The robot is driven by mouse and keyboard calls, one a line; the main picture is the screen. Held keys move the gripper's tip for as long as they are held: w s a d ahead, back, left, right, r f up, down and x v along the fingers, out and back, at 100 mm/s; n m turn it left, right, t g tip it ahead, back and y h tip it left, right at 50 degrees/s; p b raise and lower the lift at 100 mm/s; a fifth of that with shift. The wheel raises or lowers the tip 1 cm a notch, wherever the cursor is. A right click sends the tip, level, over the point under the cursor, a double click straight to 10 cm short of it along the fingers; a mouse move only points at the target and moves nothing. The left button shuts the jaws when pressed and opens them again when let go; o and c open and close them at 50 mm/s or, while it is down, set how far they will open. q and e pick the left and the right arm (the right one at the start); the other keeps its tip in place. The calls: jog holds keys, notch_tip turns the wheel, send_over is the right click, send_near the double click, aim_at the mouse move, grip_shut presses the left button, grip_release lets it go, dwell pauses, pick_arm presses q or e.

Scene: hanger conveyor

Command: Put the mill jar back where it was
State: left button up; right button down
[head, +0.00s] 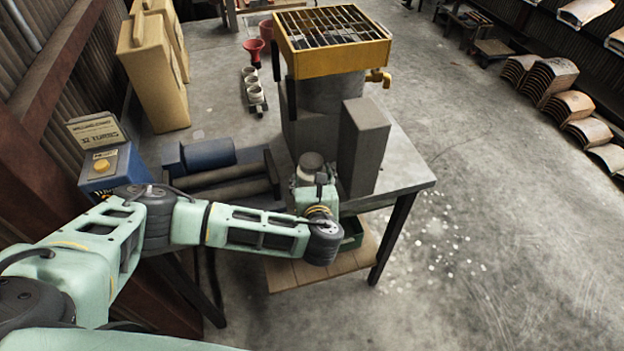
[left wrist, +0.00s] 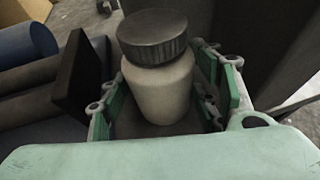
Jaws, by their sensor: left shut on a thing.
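The mill jar (left wrist: 158,88) is a pale jar with a dark ribbed lid. In the left wrist view it stands between the green finger pads of my left gripper (left wrist: 162,102), which is shut on it. In the head view the jar (head: 312,162) shows near the table, close to a grey block, with my left gripper (head: 315,190) around its lower part. The roller mill (head: 222,178) has dark rollers and a blue motor, and lies left of the jar. Its rollers (left wrist: 35,95) also show in the left wrist view. The jar's underside is hidden. My right gripper is not in view.
A yellow-topped hopper with a grate (head: 335,40) stands behind the jar. A tall grey block (head: 362,148) stands close on the right.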

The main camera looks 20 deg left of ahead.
pick_arm(q)
jog(key=o, duration=1.9)
jog(key=shift+c, duration=0.2)
jog(key=shift+r, duration=0.1)
jog(key=b+v, duration=0.1)
jog(key=v, duration=1.1)
jog(key=shift+s+d, duration=0.1)
jog(key=shift+d, duration=0.1)
